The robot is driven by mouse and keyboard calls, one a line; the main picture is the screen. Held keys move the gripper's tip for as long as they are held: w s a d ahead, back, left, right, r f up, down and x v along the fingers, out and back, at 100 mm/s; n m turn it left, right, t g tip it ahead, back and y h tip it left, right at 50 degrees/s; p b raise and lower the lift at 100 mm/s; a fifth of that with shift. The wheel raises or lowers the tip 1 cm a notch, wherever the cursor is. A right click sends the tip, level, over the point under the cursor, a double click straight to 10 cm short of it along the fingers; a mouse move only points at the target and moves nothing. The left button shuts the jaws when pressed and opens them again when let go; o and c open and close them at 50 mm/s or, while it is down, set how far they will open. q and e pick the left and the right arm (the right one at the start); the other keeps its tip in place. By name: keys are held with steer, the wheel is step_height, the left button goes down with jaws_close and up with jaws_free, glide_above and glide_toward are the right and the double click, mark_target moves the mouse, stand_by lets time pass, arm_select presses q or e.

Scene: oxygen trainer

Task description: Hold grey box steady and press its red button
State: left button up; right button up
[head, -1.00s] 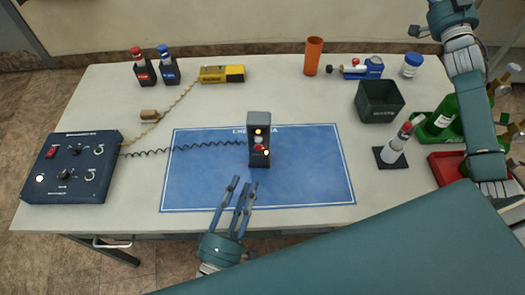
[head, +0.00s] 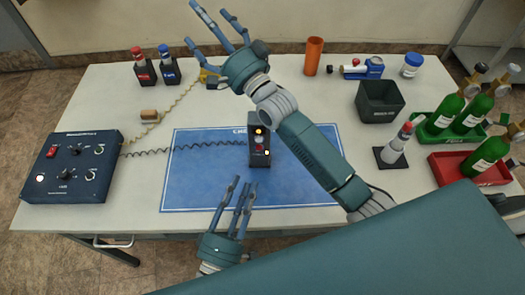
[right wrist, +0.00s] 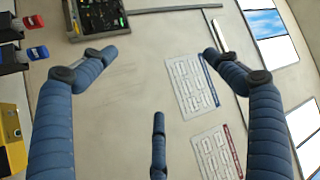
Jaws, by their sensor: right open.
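The grey box (head: 259,158) stands upright on the blue mat (head: 205,190) in the head view, with a lit yellow lamp near its top and a red button (head: 258,149) on its face. My right forearm passes close over its upper right in the picture and hides part of it. My left gripper (head: 240,184) is just in front of the box, with its fingers apart and empty, not touching it. My right gripper (head: 210,27) is open and empty at the table's far edge. Its spread fingers also show in the right wrist view (right wrist: 157,56).
A dark blue control unit (head: 74,167) stands at the left, with a coiled cable running towards the box. Two bottles (head: 144,67) and a yellow device (head: 209,75), partly hidden, are at the back. A dark bin (head: 379,102) and green bottles (head: 488,156) are at the right.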

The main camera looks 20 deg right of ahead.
steer(key=s+a+f+n+g, duration=0.55)
steer(key=a+f, duration=0.35)
steer(key=a, duration=0.3)
steer(key=s+a+f+n+h, duration=0.2)
steer(key=s+f+n, duration=0.2)
steer(key=s+f, duration=0.2)
steer(key=m+g+h, duration=0.2)
steer(key=m+h, duration=0.3)
steer(key=h, duration=0.7)
glide_toward(264, 135)
steer(key=w+f, duration=0.1)
steer(key=w, duration=0.1)
steer(key=x, duration=1.1)
steer(key=shift+s+d+f, duration=0.1)
steer(key=shift+d+f, duration=0.1)
steer(key=shift+d, duration=0.2)
